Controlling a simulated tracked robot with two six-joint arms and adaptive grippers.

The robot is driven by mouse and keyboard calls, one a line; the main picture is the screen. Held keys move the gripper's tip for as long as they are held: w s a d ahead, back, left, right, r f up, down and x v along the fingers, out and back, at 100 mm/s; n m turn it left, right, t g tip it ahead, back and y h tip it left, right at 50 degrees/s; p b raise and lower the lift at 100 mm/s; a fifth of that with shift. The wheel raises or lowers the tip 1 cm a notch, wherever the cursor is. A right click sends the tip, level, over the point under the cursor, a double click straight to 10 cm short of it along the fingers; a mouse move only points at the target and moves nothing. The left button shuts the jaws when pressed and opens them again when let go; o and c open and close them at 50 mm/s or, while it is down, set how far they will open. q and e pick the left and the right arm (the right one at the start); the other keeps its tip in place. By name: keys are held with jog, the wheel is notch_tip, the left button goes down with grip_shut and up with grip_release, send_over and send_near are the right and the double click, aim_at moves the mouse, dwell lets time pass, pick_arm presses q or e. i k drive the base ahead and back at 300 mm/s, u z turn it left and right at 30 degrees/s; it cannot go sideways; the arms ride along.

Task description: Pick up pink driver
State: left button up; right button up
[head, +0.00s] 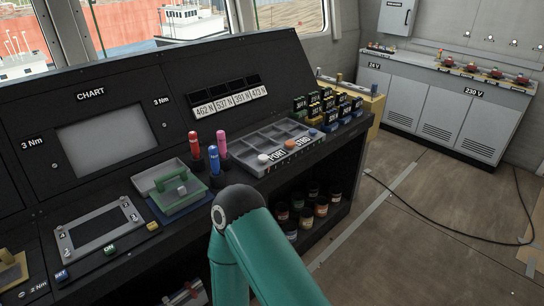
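The pink driver (221,143) stands upright on the console, at the right of a small cluster with a red driver (194,145) and a blue driver (213,160). Its lower end is hard to make out behind the blue driver and the dark holder. A teal link of my own arm rises from the bottom of the head view, in front of the console and below the drivers. Neither of my grippers shows in the head view.
A grey divided tray (270,146) lies right of the drivers. A green-handled item (177,184) sits on a tray at their left. Small labelled boxes (328,107) stand further right. Jars (307,212) fill a shelf below. A black cable (430,212) crosses the floor.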

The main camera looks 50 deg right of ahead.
aim_at(222, 144)
jog(key=u, duration=0.1)
jog(key=k, duration=0.25)
jog(key=z, duration=1.05)
jog(key=i, duration=0.9)
jog(key=u, duration=0.45)
